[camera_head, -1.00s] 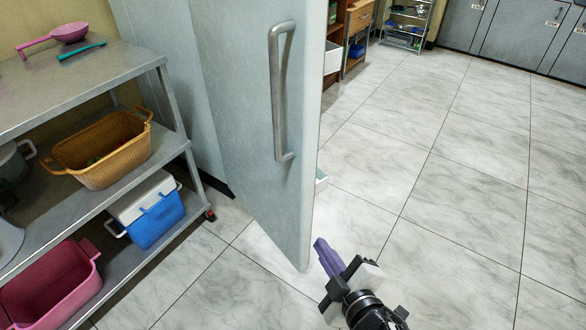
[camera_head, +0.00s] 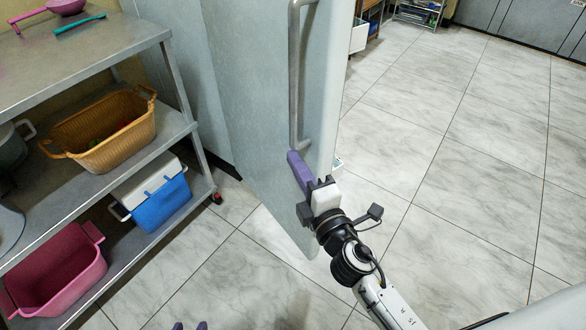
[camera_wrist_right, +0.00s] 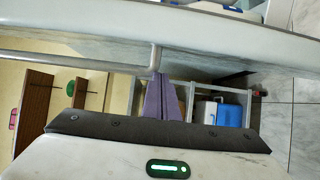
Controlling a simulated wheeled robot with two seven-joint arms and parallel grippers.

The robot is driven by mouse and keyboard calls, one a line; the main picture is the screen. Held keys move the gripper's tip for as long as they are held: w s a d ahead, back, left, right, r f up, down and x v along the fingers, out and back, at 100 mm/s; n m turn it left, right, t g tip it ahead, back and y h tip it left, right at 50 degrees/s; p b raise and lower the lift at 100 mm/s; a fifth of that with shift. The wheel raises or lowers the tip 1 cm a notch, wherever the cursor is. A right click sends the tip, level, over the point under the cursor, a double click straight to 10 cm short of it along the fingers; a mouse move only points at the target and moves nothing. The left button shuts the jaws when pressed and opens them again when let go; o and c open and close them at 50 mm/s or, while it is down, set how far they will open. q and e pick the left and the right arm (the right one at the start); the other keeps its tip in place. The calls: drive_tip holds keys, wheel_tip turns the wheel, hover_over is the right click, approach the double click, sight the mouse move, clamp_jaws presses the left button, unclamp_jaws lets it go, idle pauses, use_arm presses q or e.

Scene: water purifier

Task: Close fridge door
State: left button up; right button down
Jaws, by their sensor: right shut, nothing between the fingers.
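The fridge door (camera_head: 262,110) is a tall pale grey panel standing open, swung out into the room. Its vertical metal handle (camera_head: 294,75) is near the door's free edge. My right gripper (camera_head: 298,172) is shut and empty, its purple fingers in front of the door just below the handle's lower end. In the right wrist view the fingers (camera_wrist_right: 160,100) are together, close to the handle's bend (camera_wrist_right: 155,60); I cannot tell whether they touch. My left gripper (camera_head: 189,326) shows only two purple fingertips, apart, at the bottom edge. The fridge's inside is hidden.
A metal shelf rack (camera_head: 185,75) stands at the left, holding a woven basket (camera_head: 105,130), a blue and white cooler (camera_head: 155,200) and a pink tub (camera_head: 60,270). Tiled floor (camera_head: 450,160) at the right is clear. Grey cabinets (camera_head: 520,20) line the back.

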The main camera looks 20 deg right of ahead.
sight(312, 158)
drive_tip(key=shift+w+d, duration=0.15)
drive_tip(key=shift+d, duration=0.75)
drive_tip(key=shift+w+d, duration=0.15)
drive_tip(key=shift+d, duration=0.75)
